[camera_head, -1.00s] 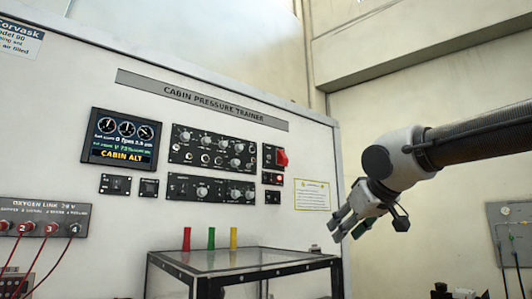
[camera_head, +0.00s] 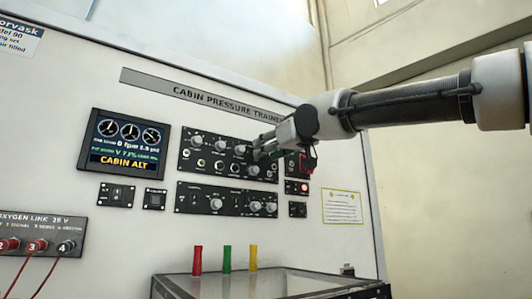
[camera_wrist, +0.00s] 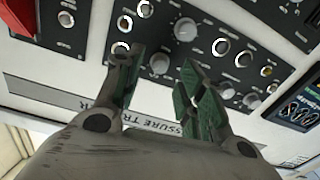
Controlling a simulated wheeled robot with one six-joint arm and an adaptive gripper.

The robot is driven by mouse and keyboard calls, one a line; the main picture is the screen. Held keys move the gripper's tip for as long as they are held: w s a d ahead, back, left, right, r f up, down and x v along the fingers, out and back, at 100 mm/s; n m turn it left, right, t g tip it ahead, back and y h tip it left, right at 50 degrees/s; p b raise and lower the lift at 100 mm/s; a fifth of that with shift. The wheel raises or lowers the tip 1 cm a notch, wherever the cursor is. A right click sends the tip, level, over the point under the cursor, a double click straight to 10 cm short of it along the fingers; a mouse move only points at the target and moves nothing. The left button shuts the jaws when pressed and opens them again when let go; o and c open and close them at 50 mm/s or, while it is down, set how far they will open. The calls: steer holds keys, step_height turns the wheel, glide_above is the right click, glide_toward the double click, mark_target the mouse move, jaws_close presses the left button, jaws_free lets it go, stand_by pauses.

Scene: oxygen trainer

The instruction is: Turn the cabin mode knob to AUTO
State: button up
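The upper black panel (camera_head: 187,152) of the trainer carries several grey knobs and round sockets. The lower black panel (camera_head: 182,197) has a larger grey knob (camera_head: 216,204) and smaller knobs at its right. The lettering is too small to read, so I cannot tell which knob is the cabin mode knob or where it points. My gripper (camera_head: 258,147) is in front of the right part of the upper panel. In the wrist view its fingers (camera_wrist: 157,65) are apart, with one grey knob (camera_wrist: 160,64) showing between them and another knob (camera_wrist: 186,28) beyond. No contact is visible.
A display (camera_head: 125,139) reads CABIN ALT. A red switch (camera_wrist: 18,14) sits beside the upper panel, partly hidden by my gripper in the head view. A glass-topped stand (camera_head: 270,285) with red, green and yellow tubes (camera_head: 227,259) stands below. Red cables hang at lower left.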

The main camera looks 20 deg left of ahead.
steer(key=x, duration=0.2)
steer(key=shift+w+a, duration=0.25)
jaws_close()
